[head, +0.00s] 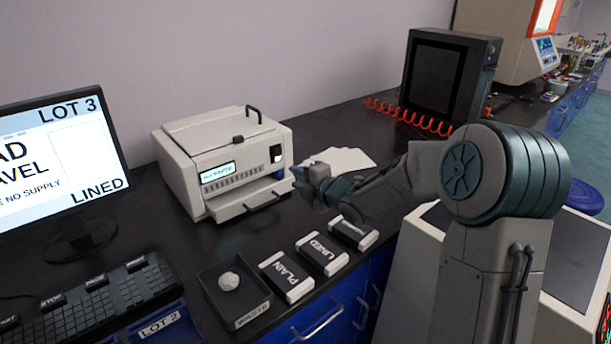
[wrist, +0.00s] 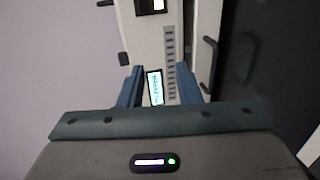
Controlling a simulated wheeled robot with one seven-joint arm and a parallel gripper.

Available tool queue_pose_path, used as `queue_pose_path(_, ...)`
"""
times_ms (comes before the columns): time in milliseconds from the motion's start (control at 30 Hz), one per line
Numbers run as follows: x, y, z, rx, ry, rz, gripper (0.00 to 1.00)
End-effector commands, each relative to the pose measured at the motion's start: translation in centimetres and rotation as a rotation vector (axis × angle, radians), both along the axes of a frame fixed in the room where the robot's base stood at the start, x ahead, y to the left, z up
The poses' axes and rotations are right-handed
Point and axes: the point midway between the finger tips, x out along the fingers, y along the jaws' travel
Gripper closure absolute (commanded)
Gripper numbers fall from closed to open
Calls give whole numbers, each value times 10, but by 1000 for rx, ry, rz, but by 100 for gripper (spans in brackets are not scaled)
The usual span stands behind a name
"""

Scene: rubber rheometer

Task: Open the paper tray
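A beige printer (head: 220,150) stands on the black bench, with a small lit display on its front. Its paper tray (head: 248,206) is the low front panel with a dark bar handle (head: 265,201); whether it is fully shut is hard to tell. In the wrist view the printer appears turned sideways, with a dark bar handle (wrist: 209,62) to the right of my fingers. My gripper (head: 298,180) is in front of the printer's right side, apart from the handle. In the wrist view my gripper (wrist: 161,68) is open and empty, its fingers framing the display (wrist: 155,88).
Paper sheets (head: 345,160) lie right of the printer. A monitor (head: 60,160) and keyboard (head: 95,305) are left.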

Motion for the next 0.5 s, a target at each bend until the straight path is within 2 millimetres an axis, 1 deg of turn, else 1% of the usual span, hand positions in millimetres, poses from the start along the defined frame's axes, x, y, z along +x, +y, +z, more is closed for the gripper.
queue_pose_path(33, -1, -6, 4, -1, -1, -2, 69)
queue_pose_path(100, -2, -11, 7, -2, 0, -1, 69)
queue_pose_path(200, -3, -16, 8, -1, 2, -1, 69)
queue_pose_path(500, -3, -18, 7, -1, 4, -1, 69)
